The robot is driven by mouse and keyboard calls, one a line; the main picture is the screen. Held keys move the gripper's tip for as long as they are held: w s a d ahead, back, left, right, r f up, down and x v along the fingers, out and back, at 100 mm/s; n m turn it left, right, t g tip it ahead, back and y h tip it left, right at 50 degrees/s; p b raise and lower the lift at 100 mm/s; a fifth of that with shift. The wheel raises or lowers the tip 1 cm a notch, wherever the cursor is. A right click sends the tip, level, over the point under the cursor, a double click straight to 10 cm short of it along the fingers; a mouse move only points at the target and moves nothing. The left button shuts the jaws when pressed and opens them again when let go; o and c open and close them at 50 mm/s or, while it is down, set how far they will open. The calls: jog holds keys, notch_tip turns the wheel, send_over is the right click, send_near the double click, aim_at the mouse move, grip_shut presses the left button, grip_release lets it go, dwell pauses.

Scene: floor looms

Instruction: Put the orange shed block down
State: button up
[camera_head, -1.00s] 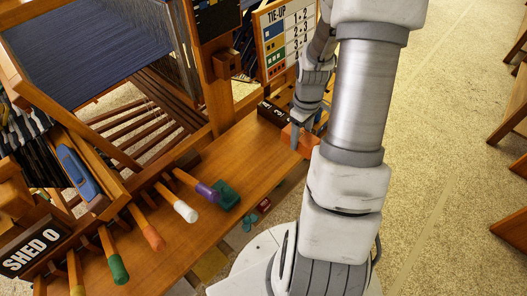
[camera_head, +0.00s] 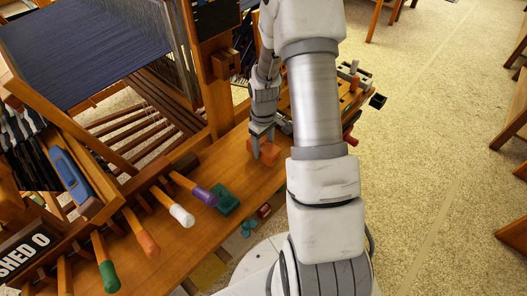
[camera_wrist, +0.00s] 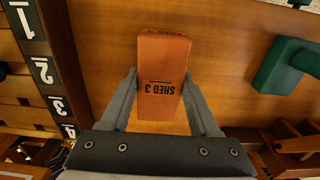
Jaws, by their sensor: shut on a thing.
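My gripper (camera_wrist: 161,88) is shut on the orange shed block (camera_wrist: 162,60), with one finger on each side. The block is marked "SHED 3", and its lettering is upside down in the wrist view. In the head view the block (camera_head: 270,152) hangs below my gripper (camera_head: 262,136), over the wooden bench top (camera_head: 240,172). I cannot tell whether its underside touches the wood.
A green block (camera_head: 226,202) sits on the bench, near the purple-tipped lever (camera_head: 205,196). In the wrist view, a strip numbered 1 to 4 (camera_wrist: 42,70) runs along the left. Bare wood surrounds the orange block. The loom (camera_head: 85,50) stands at the back left.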

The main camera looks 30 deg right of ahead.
jog(key=shift+f, duration=1.15)
jog(key=shift+f+b, duration=0.25)
jog(key=shift+b, duration=0.1)
jog(key=o, duration=1.5)
jog(key=shift+r, duration=0.1)
jog(key=shift+c, duration=0.2)
